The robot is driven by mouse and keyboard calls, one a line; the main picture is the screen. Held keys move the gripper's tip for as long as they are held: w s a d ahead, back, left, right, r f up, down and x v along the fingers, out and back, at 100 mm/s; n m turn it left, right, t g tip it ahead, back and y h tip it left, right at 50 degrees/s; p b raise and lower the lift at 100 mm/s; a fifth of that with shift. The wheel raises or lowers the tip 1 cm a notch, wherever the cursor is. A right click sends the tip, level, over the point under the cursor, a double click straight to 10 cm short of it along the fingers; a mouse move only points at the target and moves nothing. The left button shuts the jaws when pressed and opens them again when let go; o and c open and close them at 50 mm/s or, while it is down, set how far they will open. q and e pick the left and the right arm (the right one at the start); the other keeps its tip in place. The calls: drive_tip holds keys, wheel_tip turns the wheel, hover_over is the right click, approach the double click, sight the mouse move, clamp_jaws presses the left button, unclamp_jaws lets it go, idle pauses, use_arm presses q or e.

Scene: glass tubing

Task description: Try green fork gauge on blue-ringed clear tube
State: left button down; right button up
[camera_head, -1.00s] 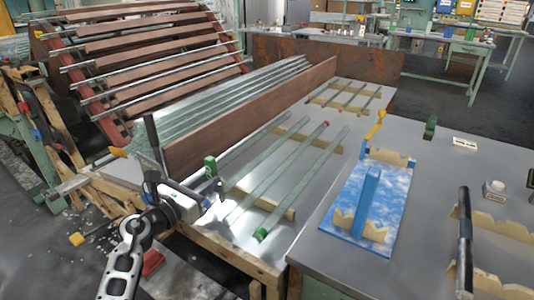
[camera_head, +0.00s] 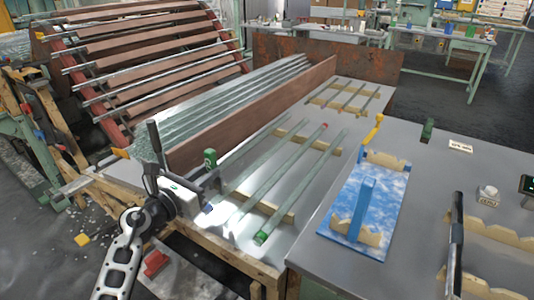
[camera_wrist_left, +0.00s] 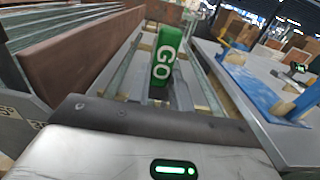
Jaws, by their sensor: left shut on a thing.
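My left gripper (camera_head: 212,182) is shut on a green gauge (camera_head: 210,158) and holds it upright above the near left part of the metal table. In the left wrist view the gauge (camera_wrist_left: 167,56) shows the white letters "GO"; its fork end is hidden or too small to make out. Several clear glass tubes lie on wooden notched supports beyond it.
A brown board (camera_head: 250,112) stands left of the tubes. On the right table are a blue-and-white board (camera_head: 386,197) with a blue post (camera_head: 364,205), a dark rod (camera_head: 455,245), another green object (camera_head: 428,129) and a small white card (camera_head: 461,146).

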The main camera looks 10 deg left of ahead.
sight(208, 161)
use_arm(q)
drive_tip(key=shift+r+p, duration=1.4)
drive_tip(key=shift+r, duration=0.2)
